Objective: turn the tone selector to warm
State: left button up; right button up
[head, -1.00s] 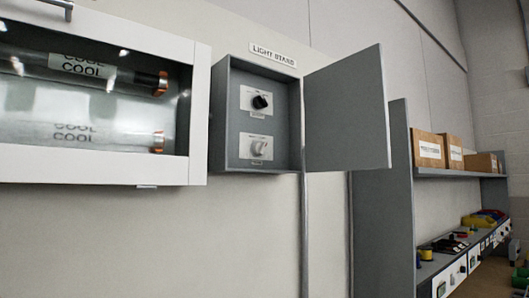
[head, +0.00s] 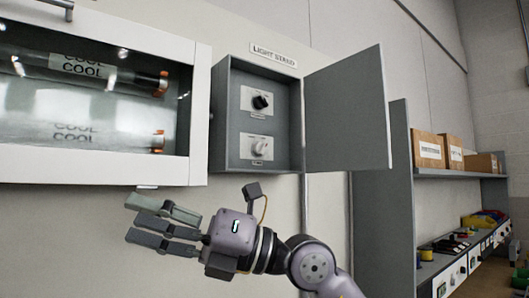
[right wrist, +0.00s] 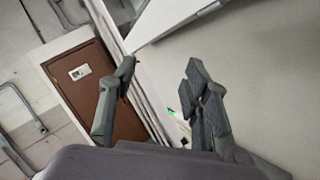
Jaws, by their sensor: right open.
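The light stand box (head: 222,140) is on the wall in the head view, its door (head: 345,110) swung open to the right. Inside are a black knob (head: 262,101) on an upper white plate and a white knob (head: 261,147) on a lower white plate. The plate labels are too small to read, so I cannot tell which is the tone selector. My right gripper (head: 135,220) is open and empty, below the box and to its left, fingers pointing left. Its fingers also show apart in the right wrist view (right wrist: 160,95). My left gripper is not in view.
A white-framed glass case (head: 100,165) holding tubes marked COOL hangs left of the box, just above my right gripper. A grey shelf unit (head: 400,190) with cardboard boxes (head: 428,150) stands at right. The right wrist view shows a brown door (right wrist: 88,85).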

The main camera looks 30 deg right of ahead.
jog(key=d+r+m+t+h, duration=0.2)
jog(key=d+r+t+h, duration=0.35)
jog(key=d, duration=0.25)
jog(key=m+t+h, duration=0.3)
jog(key=m+h, duration=0.5)
jog(key=h, duration=0.4)
send_near(263, 152)
jog(key=w+p, duration=0.3)
jog(key=w, duration=0.1)
jog(key=w+p, duration=0.3)
jog(key=w, duration=0.1)
jog(key=shift+a+r, duration=0.1)
jog(key=shift+a, duration=0.1)
jog(key=shift+w, duration=0.65)
jog(key=shift+c, duration=0.4)
grip_shut()
